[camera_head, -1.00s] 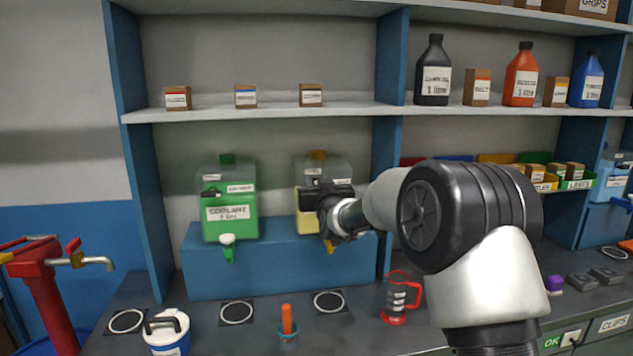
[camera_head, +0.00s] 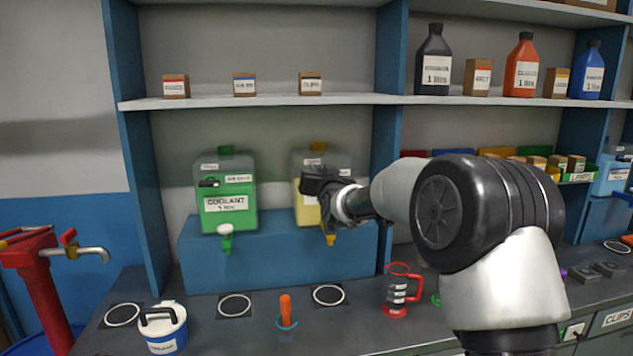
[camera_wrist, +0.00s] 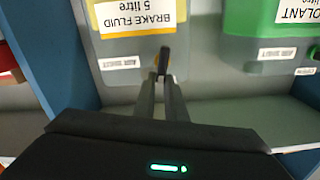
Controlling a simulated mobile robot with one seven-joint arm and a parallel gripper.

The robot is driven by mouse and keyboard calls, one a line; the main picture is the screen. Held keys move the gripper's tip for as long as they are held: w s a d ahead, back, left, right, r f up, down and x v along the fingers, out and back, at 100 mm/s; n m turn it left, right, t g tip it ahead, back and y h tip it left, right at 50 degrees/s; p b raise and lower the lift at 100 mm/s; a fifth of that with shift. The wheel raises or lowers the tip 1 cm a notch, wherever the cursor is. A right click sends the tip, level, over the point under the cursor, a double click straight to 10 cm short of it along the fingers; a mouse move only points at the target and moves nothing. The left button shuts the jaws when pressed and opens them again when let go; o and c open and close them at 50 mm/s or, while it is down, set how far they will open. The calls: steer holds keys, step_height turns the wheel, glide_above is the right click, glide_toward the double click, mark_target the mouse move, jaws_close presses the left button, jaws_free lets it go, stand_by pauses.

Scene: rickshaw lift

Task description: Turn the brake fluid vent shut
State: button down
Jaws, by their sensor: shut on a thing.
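The brake fluid tank (camera_head: 308,214) stands on the blue block, with yellow fluid and a yellow tap (camera_head: 330,240) below. My gripper (camera_head: 312,186) is at its upper front and hides part of it. In the wrist view the tank appears upside down, with its BRAKE FLUID label (camera_wrist: 138,16) at the top. There my gripper (camera_wrist: 161,76) has its fingers closed together on the small dark vent lever (camera_wrist: 164,58). A vent label (camera_wrist: 120,63) shows beside it. The lever's exact angle is hard to tell.
The green coolant tank (camera_head: 228,205) stands to the left, with its own dark vent lever (camera_head: 208,183). Both tanks sit on a blue block (camera_head: 270,265). A red-rimmed jug (camera_head: 398,290), a white pot (camera_head: 163,328) and an orange-handled tool (camera_head: 286,308) stand on the bench.

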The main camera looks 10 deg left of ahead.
steer(key=shift+w+d+f+m+b, duration=0.1)
steer(key=shift+d+f+m+b, duration=0.25)
steer(key=shift+m+b, duration=2.15)
steer(key=shift+w+d+f+m+b, duration=0.1)
steer(key=shift+d+f+m+b, duration=0.3)
steer(key=shift+m+b, duration=2.1)
steer(key=shift+w+d+f+m+b, duration=0.15)
steer(key=shift+f+m+b, duration=0.35)
steer(key=shift+m+b, duration=2)
steer(key=shift+m, duration=0.3)
steer(key=c, duration=1.8)
jaws_free()
steer(key=shift+s+d, duration=0.1)
